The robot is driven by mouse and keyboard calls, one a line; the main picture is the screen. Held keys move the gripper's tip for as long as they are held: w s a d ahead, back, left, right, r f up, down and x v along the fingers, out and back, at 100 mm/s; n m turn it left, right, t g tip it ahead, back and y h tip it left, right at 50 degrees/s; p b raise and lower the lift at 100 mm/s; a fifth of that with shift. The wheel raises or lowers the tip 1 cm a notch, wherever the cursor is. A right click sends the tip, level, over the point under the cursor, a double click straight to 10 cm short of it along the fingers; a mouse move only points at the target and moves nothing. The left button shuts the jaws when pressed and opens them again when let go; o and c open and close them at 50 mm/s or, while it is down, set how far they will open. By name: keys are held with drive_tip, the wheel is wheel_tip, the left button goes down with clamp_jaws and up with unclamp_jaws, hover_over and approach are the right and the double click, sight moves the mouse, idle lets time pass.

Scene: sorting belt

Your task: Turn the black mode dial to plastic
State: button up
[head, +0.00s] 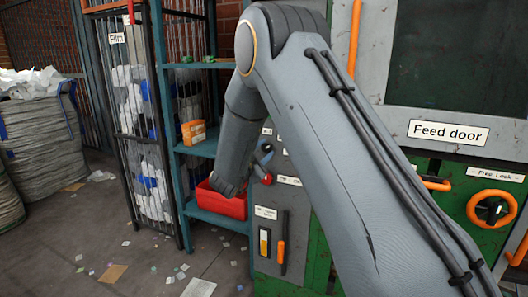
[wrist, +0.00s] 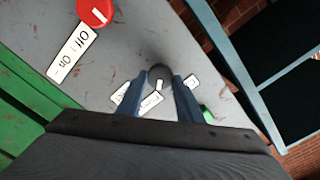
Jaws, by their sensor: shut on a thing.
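The black mode dial (wrist: 157,73) sits on a grey panel (wrist: 120,50) in the wrist view, with a small white pointer mark on it. My gripper (wrist: 163,85) has its two blue fingers on either side of the dial and is shut on it. White labels lie around the dial, one at its right (wrist: 190,82) and others at its lower left (wrist: 151,102); their words are partly covered and too small to read. In the head view my arm hides most of the panel, and the dial's setting cannot be made out.
A red switch (wrist: 95,11) with an Off/On label (wrist: 72,53) is near the dial. In the head view, a shelf (head: 203,148) with a red bin (head: 228,207) stands beside the green machine. The feed door (head: 455,55) and an orange-ringed lock (head: 491,209) are at right. Litter dots the floor.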

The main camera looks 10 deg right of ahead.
drive_tip(key=o, duration=1)
drive_tip(key=shift+s+a, duration=0.1)
drive_tip(key=v, duration=0.7)
drive_tip(key=shift+s+a+b, duration=0.2)
drive_tip(key=shift+s+b, duration=0.05)
drive_tip(key=shift+b, duration=0.05)
